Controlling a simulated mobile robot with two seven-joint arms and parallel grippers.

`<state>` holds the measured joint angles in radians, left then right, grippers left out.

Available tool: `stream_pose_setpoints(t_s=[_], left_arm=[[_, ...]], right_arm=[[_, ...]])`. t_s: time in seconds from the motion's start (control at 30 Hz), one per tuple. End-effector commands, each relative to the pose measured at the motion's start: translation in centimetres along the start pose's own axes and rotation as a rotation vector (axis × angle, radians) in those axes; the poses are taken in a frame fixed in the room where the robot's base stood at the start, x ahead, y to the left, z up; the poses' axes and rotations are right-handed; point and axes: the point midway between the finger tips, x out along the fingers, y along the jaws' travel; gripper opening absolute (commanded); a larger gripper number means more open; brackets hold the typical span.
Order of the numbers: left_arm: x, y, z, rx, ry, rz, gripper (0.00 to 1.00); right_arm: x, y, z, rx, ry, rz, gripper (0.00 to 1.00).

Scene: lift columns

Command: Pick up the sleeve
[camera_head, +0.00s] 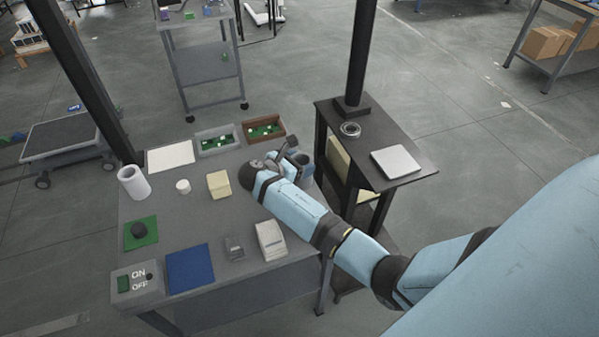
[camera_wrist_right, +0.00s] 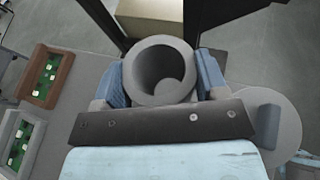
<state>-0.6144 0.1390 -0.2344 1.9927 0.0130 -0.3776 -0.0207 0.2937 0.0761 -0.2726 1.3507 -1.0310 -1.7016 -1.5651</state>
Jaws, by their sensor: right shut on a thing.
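The sleeve (camera_wrist_right: 143,56) is a grey, hollow, thick-walled cylinder. In the right wrist view its open end faces the camera, between two blue finger pads. My right gripper (camera_wrist_right: 163,82) is shut on it, one finger on each side. In the head view my right gripper (camera_head: 293,159) is at the right back edge of the grey workbench, and the arm partly covers that area. Whether the sleeve touches the bench or hangs clear of it, I cannot tell. My left gripper is not in view.
The grey workbench (camera_head: 208,254) holds two trays (camera_head: 216,148) (camera_head: 264,140) of green boards, a cream block (camera_head: 219,184), a white cylinder (camera_head: 133,182) and a blue mat (camera_head: 190,267). A black table (camera_head: 400,187) with a post (camera_head: 357,60), ring (camera_head: 350,129) and laptop-like slab (camera_head: 396,161) stands right.

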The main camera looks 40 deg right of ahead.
Motion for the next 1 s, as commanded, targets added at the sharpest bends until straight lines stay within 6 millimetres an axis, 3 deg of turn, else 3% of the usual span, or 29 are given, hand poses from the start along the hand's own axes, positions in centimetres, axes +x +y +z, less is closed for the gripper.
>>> stream_pose_setpoints(t_s=[0.03, 0.2, 0.4, 0.6, 1.0], left_arm=[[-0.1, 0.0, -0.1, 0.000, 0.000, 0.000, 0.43], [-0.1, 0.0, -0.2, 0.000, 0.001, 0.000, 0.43], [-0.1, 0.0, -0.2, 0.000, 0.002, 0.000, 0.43], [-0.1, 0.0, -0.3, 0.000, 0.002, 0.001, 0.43], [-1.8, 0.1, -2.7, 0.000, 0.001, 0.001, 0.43]], right_arm=[[-0.7, 0.1, 1.8, 0.008, -0.001, 0.004, 0.38], [-2.6, 0.0, 6.5, 0.007, -0.002, 0.003, 0.38], [-4.5, 0.0, 10.9, 0.004, -0.001, 0.001, 0.38], [-5.5, 0.0, 13.3, 0.002, -0.001, 0.001, 0.38], [-6.4, 0.0, 15.4, 0.001, -0.001, 0.000, 0.38]])
